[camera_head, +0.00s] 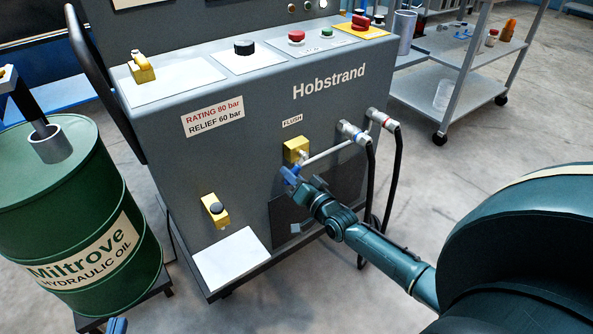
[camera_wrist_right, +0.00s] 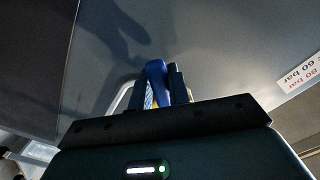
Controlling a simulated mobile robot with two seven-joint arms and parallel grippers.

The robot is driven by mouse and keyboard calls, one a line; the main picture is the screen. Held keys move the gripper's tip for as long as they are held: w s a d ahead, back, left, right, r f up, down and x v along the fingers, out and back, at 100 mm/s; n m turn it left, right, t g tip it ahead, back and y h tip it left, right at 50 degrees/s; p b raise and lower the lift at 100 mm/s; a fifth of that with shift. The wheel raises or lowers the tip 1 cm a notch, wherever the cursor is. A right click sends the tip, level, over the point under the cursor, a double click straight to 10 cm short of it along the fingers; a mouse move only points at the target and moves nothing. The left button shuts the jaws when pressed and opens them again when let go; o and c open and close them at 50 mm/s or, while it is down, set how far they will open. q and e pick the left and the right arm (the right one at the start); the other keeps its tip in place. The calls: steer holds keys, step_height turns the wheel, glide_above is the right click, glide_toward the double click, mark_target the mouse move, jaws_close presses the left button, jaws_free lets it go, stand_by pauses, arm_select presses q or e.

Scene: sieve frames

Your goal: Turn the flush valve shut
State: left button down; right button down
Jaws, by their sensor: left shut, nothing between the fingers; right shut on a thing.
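The flush valve is a yellow block (camera_head: 296,149) on the machine's front, below the FLUSH label. Its blue handle (camera_head: 287,172) reaches down and slightly left from the block. My right gripper (camera_head: 292,181) comes in from the lower right and is shut on the blue handle. In the right wrist view the blue handle (camera_wrist_right: 156,80) shows between the dark fingers, with a little yellow behind it. The gripper hides part of the handle. Only a small blue tip of my left gripper (camera_head: 117,325) shows at the bottom edge, away from the valve.
The grey Hobstrand machine (camera_head: 240,110) fills the middle. Two hose couplings (camera_head: 368,128) with black hoses stand right of the valve. Another yellow fitting (camera_head: 215,210) is lower left. A green oil drum (camera_head: 75,220) stands left and a grey cart (camera_head: 450,80) at back right.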

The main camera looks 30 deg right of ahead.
steer(key=r+m+p, duration=0.1)
steer(key=m, duration=0.1)
steer(key=a+r+m, duration=0.1)
steer(key=m, duration=0.1)
steer(key=shift+a+r+m+p, duration=0.15)
steer(key=shift+a+m+p, duration=0.05)
steer(key=shift+m+p, duration=0.2)
steer(key=shift+a+r+m, duration=0.15)
steer(key=shift+r+m, duration=0.4)
steer(key=shift+m, duration=0.65)
arm_select(q)
steer(key=shift+s+a+n+g+y+p, duration=0.2)
steer(key=shift+n+g+y+p, duration=0.1)
steer(key=shift+g, duration=0.25)
steer(key=shift+s+a+n+g+y+p, duration=0.1)
steer(key=shift+a+n+g+y+p, duration=0.15)
steer(key=shift+g, duration=0.3)
arm_select(e)
steer(key=shift+r+m, duration=0.55)
steer(key=shift+m, duration=0.65)
steer(key=c, duration=1.4)
jaws_free()
steer(key=shift+o, duration=0.4)
steer(key=shift+a, duration=0.1)
